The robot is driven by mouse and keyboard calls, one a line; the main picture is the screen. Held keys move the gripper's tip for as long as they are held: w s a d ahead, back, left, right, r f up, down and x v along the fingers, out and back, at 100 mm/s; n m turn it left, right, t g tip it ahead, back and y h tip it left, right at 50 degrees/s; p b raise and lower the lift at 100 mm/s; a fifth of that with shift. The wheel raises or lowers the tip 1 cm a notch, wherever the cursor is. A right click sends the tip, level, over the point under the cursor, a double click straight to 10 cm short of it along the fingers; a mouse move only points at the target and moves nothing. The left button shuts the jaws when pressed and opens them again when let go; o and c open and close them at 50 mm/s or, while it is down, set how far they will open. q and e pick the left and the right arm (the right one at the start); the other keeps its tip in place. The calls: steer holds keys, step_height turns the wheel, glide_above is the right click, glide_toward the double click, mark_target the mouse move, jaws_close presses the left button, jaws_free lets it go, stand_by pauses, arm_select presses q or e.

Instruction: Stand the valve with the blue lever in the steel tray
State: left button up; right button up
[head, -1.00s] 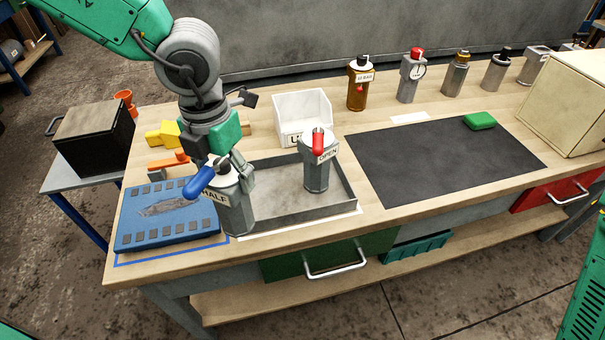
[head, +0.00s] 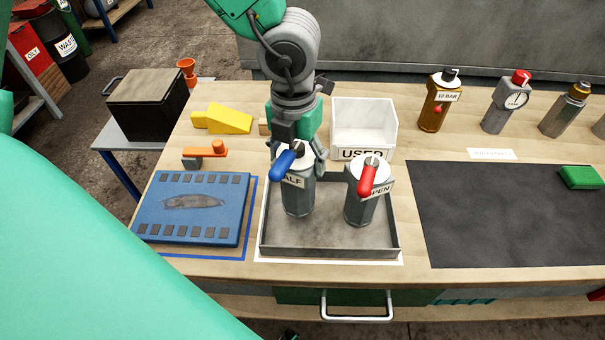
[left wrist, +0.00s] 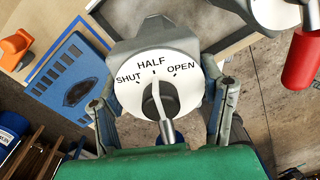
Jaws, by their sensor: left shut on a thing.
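The valve with the blue lever (head: 298,196) is a grey body with a white dial, upright in the left part of the steel tray (head: 330,251). I cannot tell whether its base touches the tray floor. My left gripper (head: 300,160) is shut on this valve from behind; its fingers (left wrist: 160,108) flank the body in the left wrist view. The dial (left wrist: 155,85) reads SHUT, HALF and OPEN, with the lever near HALF. A valve with a red lever (head: 361,205) stands in the tray to the right, with a small gap between them. My right gripper is out of view.
A white USED bin (head: 363,125) stands behind the tray. A blue plate (head: 193,207) lies to the left, with an orange-handled part (head: 205,153) and a yellow block (head: 222,119) behind it. A black mat (head: 510,215) lies right. The tray's front floor is bare.

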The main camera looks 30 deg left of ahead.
arm_select(q)
steer(key=f, duration=0.1)
steer(key=a+f+b, duration=0.1)
steer(key=f, duration=0.1)
steer(key=shift+s+a+f, duration=0.15)
steer(key=shift+a, duration=0.05)
steer(key=shift+f, duration=0.25)
steer(key=shift+d+r, duration=0.1)
steer(key=shift+d, duration=0.75)
steer(key=o, duration=1.7)
steer(key=shift+a, duration=0.65)
steer(key=shift+r, duration=0.35)
steer(key=r+p, duration=0.1)
steer(key=r, duration=0.4)
steer(key=r+p, duration=0.2)
steer(key=r, duration=0.3)
steer(key=shift+d+r, duration=0.2)
steer(key=shift+r, duration=0.2)
steer(key=shift+a+r, duration=0.2)
steer(key=shift+a, duration=0.15)
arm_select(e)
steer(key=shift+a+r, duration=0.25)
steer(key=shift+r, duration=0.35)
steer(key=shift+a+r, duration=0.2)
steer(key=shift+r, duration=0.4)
arm_select(q)
steer(key=shift+d, duration=0.35)
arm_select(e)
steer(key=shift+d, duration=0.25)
